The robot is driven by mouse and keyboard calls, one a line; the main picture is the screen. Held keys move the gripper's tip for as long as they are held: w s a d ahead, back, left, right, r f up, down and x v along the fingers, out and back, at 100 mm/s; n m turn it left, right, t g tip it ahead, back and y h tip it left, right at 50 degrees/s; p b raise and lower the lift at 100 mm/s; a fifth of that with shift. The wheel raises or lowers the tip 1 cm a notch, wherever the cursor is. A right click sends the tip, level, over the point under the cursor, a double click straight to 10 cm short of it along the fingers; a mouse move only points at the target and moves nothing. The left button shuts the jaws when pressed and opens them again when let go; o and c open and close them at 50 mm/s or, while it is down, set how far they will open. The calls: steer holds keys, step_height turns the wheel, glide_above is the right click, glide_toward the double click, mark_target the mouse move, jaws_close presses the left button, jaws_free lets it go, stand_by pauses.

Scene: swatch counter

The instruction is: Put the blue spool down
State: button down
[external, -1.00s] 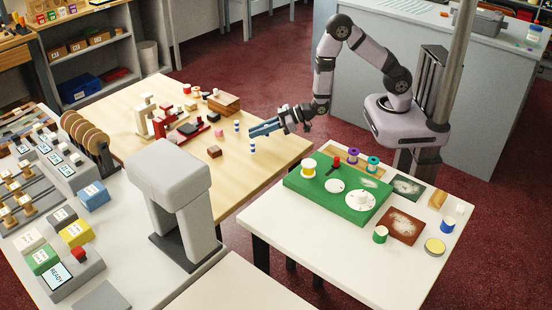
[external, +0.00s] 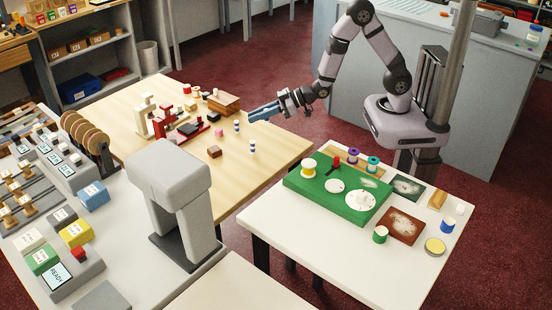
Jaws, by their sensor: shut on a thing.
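My gripper (external: 250,117) has blue fingers and is raised over the wooden table (external: 285,160). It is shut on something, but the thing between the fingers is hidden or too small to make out. Two small upright pieces banded blue and white stand on the wooden table. One (external: 237,125) is just left of my fingertips, and the other (external: 252,146) is below them; both look apart from the gripper.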

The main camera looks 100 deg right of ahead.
steer(key=shift+n+y, duration=0.8)
steer(key=shift+y, duration=0.1)
steer(key=a+f, duration=0.1)
steer(key=a, duration=0.1)
steer(key=a+f+b, duration=0.1)
steer(key=a+f, duration=0.1)
steer(key=s+a+f, duration=0.1)
steer(key=a, duration=0.2)
steer(key=shift+f, duration=0.25)
steer(key=a, duration=0.1)
steer(key=a+b, duration=0.1)
steer(key=shift+w+a+f+n+y, duration=0.3)
steer(key=shift+w+y, duration=0.1)
steer(key=w+a+r+n+g+y+b, duration=0.1)
steer(key=w+a+n+y, duration=0.1)
steer(key=a, duration=0.5)
steer(key=w+a+r+n+g+y, duration=0.1)
steer(key=w+a+r+n+y, duration=0.15)
steer(key=a, duration=0.45)
step_height(320, 180, up, 7)
steer(key=n+g+y, duration=0.6)
steer(key=n+g, duration=0.6)
glide_above(277, 214)
steer(key=shift+m+b, duration=0.3)
steer(key=shift+m, duration=0.05)
steer(key=shift+f+p, duration=0.35)
steer(key=shift+f, duration=4.7)
